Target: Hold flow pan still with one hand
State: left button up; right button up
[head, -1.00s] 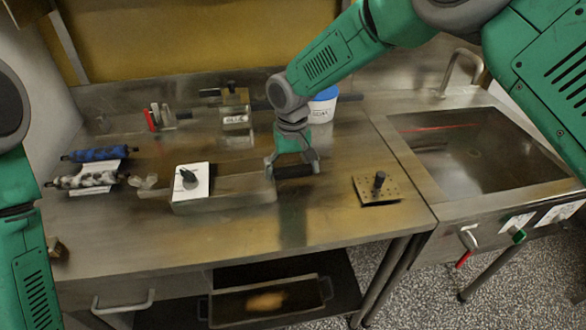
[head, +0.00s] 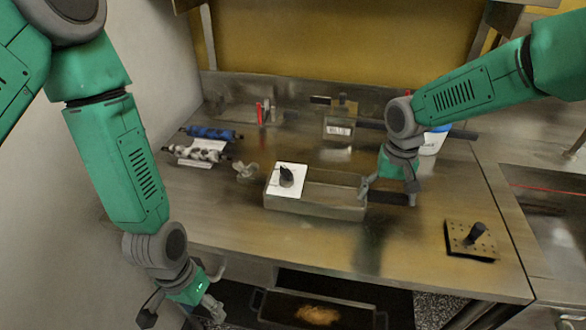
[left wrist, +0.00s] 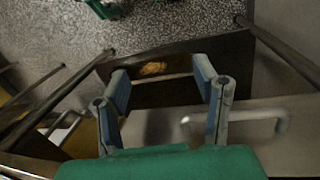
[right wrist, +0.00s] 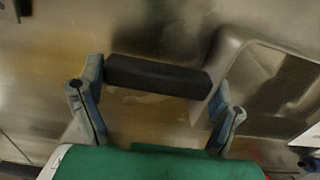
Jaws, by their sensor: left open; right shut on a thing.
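The flow pan (head: 320,208) is a shallow rectangular metal pan on the steel table in the head view. A white square plate with a black knob (head: 286,178) sits over its left end. My right gripper (head: 389,195) is at the pan's right end, shut on its black handle. In the right wrist view, the dark handle (right wrist: 158,76) lies between the fingers, with the pan's metal rim (right wrist: 222,72) beside it. My left gripper (head: 210,306) is open and empty, low at the table's front left; its spread fingers also show in the left wrist view (left wrist: 160,85).
A perforated block with a black peg (head: 470,241) stands at the right. Blue and mottled rollers (head: 212,133) lie at the left, with a white tub (head: 433,140) behind my right arm. A drawer handle (left wrist: 235,118) is near my left gripper. A dark tray (head: 320,310) sits below.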

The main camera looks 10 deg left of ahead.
pick_arm(q)
jog(key=w+d+r+m+g+h, duration=0.1)
jog(key=w+d+r+m+h, duration=0.3)
jog(key=w+r, duration=0.7)
jog(key=m+t+y, duration=0.3)
jog(key=m+t, duration=0.1)
jog(key=t, duration=0.1)
send_near(287, 176)
jog(key=x, duration=0.3)
jog(key=w+x, duration=0.1)
jog(key=x, duration=0.2)
jog(key=d+x, duration=0.1)
jog(key=x, duration=0.2)
jog(key=shift+w+d+r, duration=0.1)
jog(key=shift+w, duration=0.15)
jog(key=c, duration=1.1)
